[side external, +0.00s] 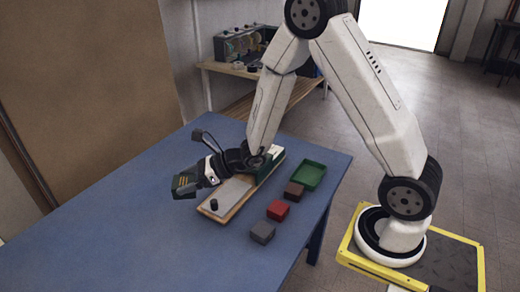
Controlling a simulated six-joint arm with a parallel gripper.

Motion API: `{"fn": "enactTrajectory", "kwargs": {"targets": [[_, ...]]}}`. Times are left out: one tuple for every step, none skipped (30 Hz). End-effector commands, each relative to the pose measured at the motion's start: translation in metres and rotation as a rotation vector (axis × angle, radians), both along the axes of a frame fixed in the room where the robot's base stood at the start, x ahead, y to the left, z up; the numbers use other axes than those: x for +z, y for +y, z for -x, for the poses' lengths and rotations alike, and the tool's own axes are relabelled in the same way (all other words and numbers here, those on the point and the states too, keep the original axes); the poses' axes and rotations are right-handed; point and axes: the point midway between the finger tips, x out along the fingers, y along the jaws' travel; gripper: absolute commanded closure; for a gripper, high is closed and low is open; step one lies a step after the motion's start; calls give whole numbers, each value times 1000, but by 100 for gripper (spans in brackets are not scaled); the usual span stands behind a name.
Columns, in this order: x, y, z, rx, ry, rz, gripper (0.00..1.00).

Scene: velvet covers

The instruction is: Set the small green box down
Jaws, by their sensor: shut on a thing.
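A small dark green box with yellow marks (184,184) is at the end of my gripper (205,174) in the side external view. My gripper is shut on it; the fingers are small and partly hidden, so the exact grip is unclear. The box is tilted and lies over the blue table (130,222), left of a wooden-edged board. I cannot tell for sure whether its underside touches the table or is above it.
The board (236,190) has a grey face and a black knob (214,204). To its right stand a grey block (262,231), a red block (278,210), a brown block (294,191) and an open green tray (308,174). The table's left and front are clear.

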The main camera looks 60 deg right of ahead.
Motion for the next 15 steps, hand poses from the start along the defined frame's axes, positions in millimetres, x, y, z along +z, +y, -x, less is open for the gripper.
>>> {"fn": "enactTrajectory", "kwargs": {"targets": [[5,-15,3,-34,-2,0,87],[8,-23,5,-53,-2,0,87],[10,-31,8,-73,-1,0,87],[12,-37,11,-87,-1,0,87],[14,-43,12,-101,-3,0,87],[16,-49,15,-117,-1,0,87],[17,-53,17,-127,-1,0,87],[19,-57,18,-137,-1,0,87],[20,-61,20,-147,-1,0,87],[20,-63,22,-153,-1,0,87],[21,-66,23,-159,0,0,87],[22,-68,23,-165,0,0,87],[22,-69,24,-168,0,0,87],[22,-70,24,-170,-1,-1,87],[23,-70,25,-171,-1,0,87]]}}
